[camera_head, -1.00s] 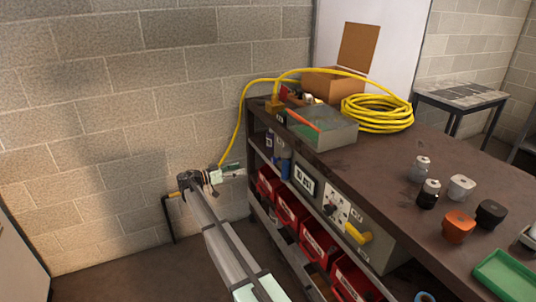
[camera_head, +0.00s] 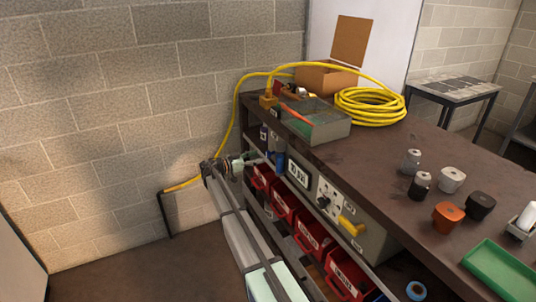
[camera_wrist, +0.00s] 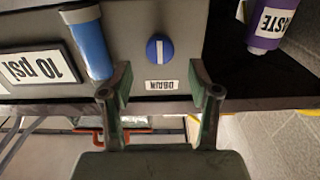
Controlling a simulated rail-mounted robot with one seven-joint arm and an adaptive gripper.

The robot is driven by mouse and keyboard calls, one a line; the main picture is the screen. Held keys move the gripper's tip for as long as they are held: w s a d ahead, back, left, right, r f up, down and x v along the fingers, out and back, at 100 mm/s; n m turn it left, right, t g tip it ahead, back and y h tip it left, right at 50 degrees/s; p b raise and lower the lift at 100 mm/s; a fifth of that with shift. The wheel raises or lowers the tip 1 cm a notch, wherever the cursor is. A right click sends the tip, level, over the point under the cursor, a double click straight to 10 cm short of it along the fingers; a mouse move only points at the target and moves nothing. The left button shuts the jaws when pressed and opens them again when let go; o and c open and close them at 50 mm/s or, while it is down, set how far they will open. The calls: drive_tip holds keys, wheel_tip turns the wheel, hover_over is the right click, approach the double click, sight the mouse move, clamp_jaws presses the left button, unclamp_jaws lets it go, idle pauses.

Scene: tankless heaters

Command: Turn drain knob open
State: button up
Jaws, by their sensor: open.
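The drain knob (camera_wrist: 159,48) is a round blue knob with a white stripe, on a grey panel (camera_wrist: 190,20) in the wrist view. The stripe runs up and down in that picture. An upside-down label reading DRAIN (camera_wrist: 160,86) is below it. My gripper (camera_wrist: 158,80) is open and empty, its fingers left and right of the label. The knob appears just beyond the fingertips, between their lines, apart from them. In the head view my gripper (camera_head: 258,160) is at the far end of the workbench; the knob cannot be made out there.
A blue cylinder (camera_wrist: 90,45) and a 10 psi display (camera_wrist: 35,65) are left of the knob in the wrist view. A purple WASTE bottle (camera_wrist: 268,25) is at right. Red bins (camera_head: 315,230) fill the shelf below. A yellow hose (camera_head: 228,125) hangs near my gripper.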

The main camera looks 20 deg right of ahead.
sight(268, 153)
drive_tip(key=d, duration=0.6)
drive_tip(key=shift+w, duration=0.2)
drive_tip(key=c, duration=1.2)
